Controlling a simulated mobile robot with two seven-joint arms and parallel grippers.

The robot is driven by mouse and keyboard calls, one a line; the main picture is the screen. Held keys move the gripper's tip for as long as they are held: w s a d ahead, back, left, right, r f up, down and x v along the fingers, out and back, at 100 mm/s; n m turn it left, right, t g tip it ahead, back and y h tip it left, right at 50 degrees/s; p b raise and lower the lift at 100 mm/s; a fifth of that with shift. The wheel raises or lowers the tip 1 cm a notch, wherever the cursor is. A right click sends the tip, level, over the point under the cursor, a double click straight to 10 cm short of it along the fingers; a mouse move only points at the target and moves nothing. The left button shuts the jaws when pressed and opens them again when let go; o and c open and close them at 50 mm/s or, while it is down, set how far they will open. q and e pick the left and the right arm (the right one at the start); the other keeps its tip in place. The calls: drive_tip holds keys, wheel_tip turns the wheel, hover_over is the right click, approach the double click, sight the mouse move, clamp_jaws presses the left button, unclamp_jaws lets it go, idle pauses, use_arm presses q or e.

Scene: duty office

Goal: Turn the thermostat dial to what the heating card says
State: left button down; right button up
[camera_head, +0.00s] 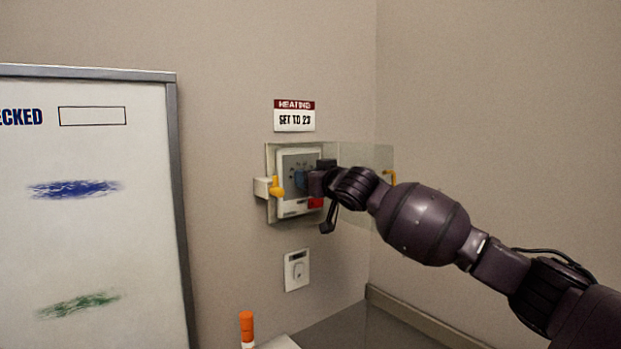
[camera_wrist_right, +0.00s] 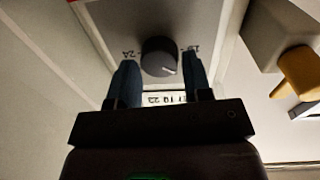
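The heating card (camera_head: 294,120) on the wall reads "SET TO 23". Below it the white thermostat (camera_head: 288,208) sits in a wall box, its clear cover (camera_head: 381,158) swung out to the right. My right gripper (camera_head: 312,181) is in front of the thermostat and hides part of its face. In the right wrist view the dark round dial (camera_wrist_right: 157,55) lies between the fingertips of my right gripper (camera_wrist_right: 160,72), which is open with a gap on each side. A pale mark on the dial points to the lower right. Numbers beside it appear upside down; a small display is partly hidden. My left gripper is out of view.
A yellow latch (camera_head: 277,187) sticks out at the box's left side and shows in the right wrist view (camera_wrist_right: 299,73). A wall switch (camera_head: 297,270) is below. A whiteboard (camera_head: 90,230) stands at left, and an orange-topped object (camera_head: 246,327) at the bottom.

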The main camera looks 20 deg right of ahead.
drive_tip(key=c, duration=0.5)
use_arm(q)
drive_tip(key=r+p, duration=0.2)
drive_tip(key=p, duration=0.1)
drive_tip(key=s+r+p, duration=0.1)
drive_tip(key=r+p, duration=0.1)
drive_tip(key=p, duration=0.1)
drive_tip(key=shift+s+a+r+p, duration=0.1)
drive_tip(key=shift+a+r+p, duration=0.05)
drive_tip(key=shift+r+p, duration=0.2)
use_arm(e)
drive_tip(key=m, duration=1.3)
drive_tip(key=m+g+y, duration=0.1)
drive_tip(key=m, duration=0.6)
drive_tip(key=shift+w+d+f, duration=0.1)
drive_tip(key=shift+d+f, duration=0.1)
drive_tip(key=shift+d, duration=0.1)
drive_tip(key=shift+m, duration=0.4)
drive_tip(key=o, duration=0.9)
